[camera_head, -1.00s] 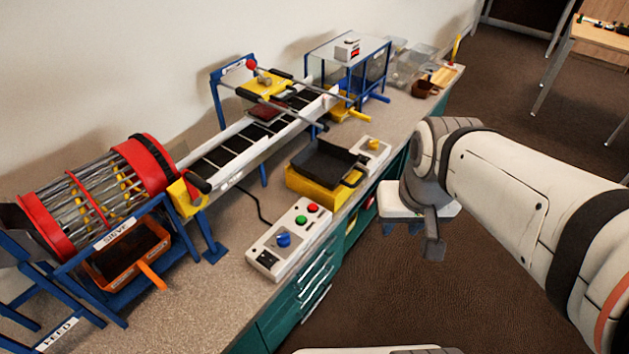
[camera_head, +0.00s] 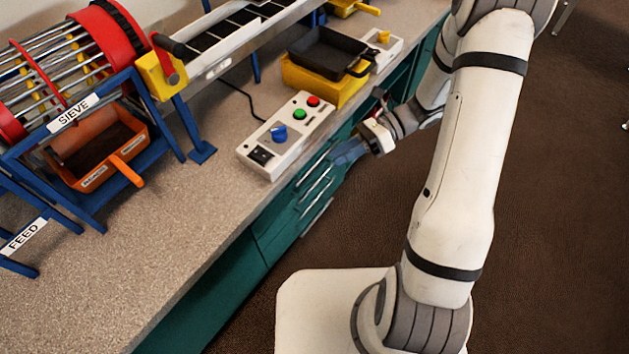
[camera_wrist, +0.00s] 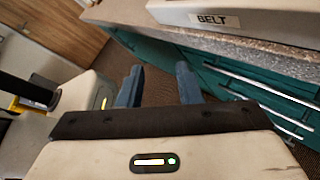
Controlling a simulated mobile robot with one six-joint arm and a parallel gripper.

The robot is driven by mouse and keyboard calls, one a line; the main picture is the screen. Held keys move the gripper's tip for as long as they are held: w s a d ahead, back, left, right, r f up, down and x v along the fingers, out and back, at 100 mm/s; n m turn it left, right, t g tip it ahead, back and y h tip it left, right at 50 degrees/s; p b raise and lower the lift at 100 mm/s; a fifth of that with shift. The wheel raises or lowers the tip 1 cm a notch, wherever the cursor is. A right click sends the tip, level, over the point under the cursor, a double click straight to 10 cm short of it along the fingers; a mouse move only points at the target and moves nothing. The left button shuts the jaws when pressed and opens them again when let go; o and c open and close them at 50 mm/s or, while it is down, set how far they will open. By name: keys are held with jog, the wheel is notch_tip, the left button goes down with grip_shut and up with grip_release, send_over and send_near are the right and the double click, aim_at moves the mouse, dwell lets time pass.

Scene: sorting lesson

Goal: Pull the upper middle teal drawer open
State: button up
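Teal drawers with silver bar handles are stacked in the bench front. The top handle (camera_head: 313,166) in the head view belongs to the upper drawer beside my gripper; its front looks flush, and the gripper partly covers the area to its right. In the wrist view a long top handle (camera_wrist: 262,84) crosses a teal drawer front (camera_wrist: 222,80) at the right. My gripper (camera_head: 347,153) is just right of the handles, fingers towards the bench. Its two blue-grey fingers (camera_wrist: 159,84) stand apart in the wrist view with nothing between them. The handle lies right of the fingers, not between them.
The speckled bench top (camera_head: 215,230) overhangs the drawers. On it stand a control box (camera_head: 288,135) with coloured buttons, a yellow block with a black tray (camera_head: 327,52), and an orange bin (camera_head: 100,155) under the sieve. Brown floor (camera_head: 560,210) is clear at right.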

jog(key=w+f+m+t+y+b, duration=0.4)
jog(key=f+m, duration=0.4)
jog(key=f, duration=0.5)
jog(key=m+t+y+b, duration=0.25)
jog(key=m+t, duration=0.35)
jog(key=m, duration=0.4)
send_near(319, 179)
jog(key=a, duration=0.3)
jog(key=x, duration=0.2)
jog(key=b+x, duration=0.1)
jog(key=x, duration=0.4)
jog(key=shift+w, duration=0.35)
jog(key=shift+c, duration=0.3)
grip_shut()
